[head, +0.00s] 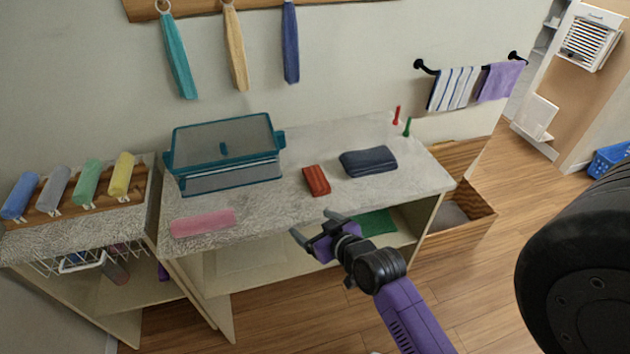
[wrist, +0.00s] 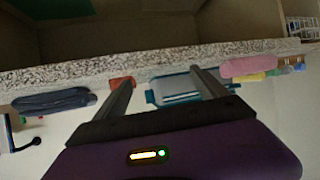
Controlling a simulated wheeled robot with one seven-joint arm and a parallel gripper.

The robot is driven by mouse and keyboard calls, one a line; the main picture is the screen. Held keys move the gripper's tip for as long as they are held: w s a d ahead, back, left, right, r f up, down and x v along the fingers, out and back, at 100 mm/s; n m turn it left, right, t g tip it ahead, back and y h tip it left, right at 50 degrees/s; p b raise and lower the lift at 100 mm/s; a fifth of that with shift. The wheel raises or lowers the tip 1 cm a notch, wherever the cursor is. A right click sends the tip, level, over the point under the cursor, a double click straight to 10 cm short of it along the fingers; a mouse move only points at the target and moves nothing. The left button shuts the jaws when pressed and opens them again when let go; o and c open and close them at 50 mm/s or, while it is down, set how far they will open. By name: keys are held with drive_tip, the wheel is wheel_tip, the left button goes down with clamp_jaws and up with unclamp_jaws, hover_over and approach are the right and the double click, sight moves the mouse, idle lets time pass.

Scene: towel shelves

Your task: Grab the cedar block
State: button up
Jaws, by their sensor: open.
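The cedar block (head: 316,180), a small reddish-brown block, lies on the speckled counter (head: 275,205) between the teal bin and a folded dark towel. My gripper (head: 318,226) is open and empty, in front of the counter's front edge and apart from the block. In the wrist view, which looks upside down, the block (wrist: 121,83) shows beyond the counter edge, close to the left finger in the picture and partly hidden by it. My gripper's fingers (wrist: 163,82) are spread there with nothing between them touching.
A teal lidded bin (head: 225,153) stands left of the block, the folded dark towel (head: 368,161) right, a pink rolled towel (head: 203,222) at front left. Red and green pegs (head: 407,127) stand at the back right. A green cloth (head: 378,223) lies on the shelf below.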

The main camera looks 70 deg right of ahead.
drive_tip(key=m+g, duration=0.1)
approach(317, 177)
drive_tip(key=shift+w+d+f+h, duration=0.2)
drive_tip(key=shift+w+f+h, duration=0.2)
drive_tip(key=shift+w+f, duration=0.5)
drive_tip(key=shift+w+d, duration=0.2)
drive_tip(key=shift+d, duration=0.1)
drive_tip(key=shift+p+x, duration=0.4)
drive_tip(key=shift+x, duration=1.1)
drive_tip(key=shift+p+x, duration=0.4)
drive_tip(key=shift+x, duration=1.7)
drive_tip(key=c, duration=1.6)
drive_tip(key=shift+c, duration=0.2)
